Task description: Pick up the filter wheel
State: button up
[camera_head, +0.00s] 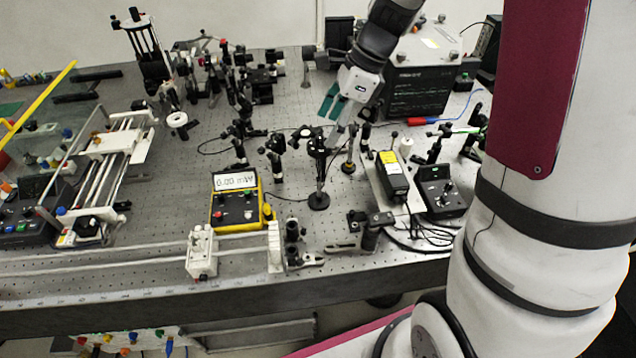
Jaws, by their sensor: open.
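My gripper (337,106) hangs over the back middle of the bench, pointing down and to the left. Its teal fingers are apart, with nothing seen between them. I cannot tell for certain which part is the filter wheel. A dark round mount (317,150) stands upright on a post with a round black base, below and a little left of the fingertips. A small white ring (177,120) with an open centre sits at the back left, well away from my gripper. My gripper appears apart from both.
The perforated bench (150,225) is crowded with posts and mounts. A yellow meter (236,202) is at the middle front, and a black and yellow box (393,175) is to the right. A large dark instrument (418,92) stands behind my gripper.

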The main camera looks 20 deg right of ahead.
aim_at(321, 145)
jog(key=shift+s+p+x, duration=0.2)
jog(key=shift+p+x, duration=0.5)
jog(key=shift+x, duration=2.75)
jog(key=shift+d+f, duration=0.1)
jog(key=shift+d, duration=0.05)
jog(key=c, duration=1.3)
jog(key=shift+s, duration=0.1)
grip_shut()
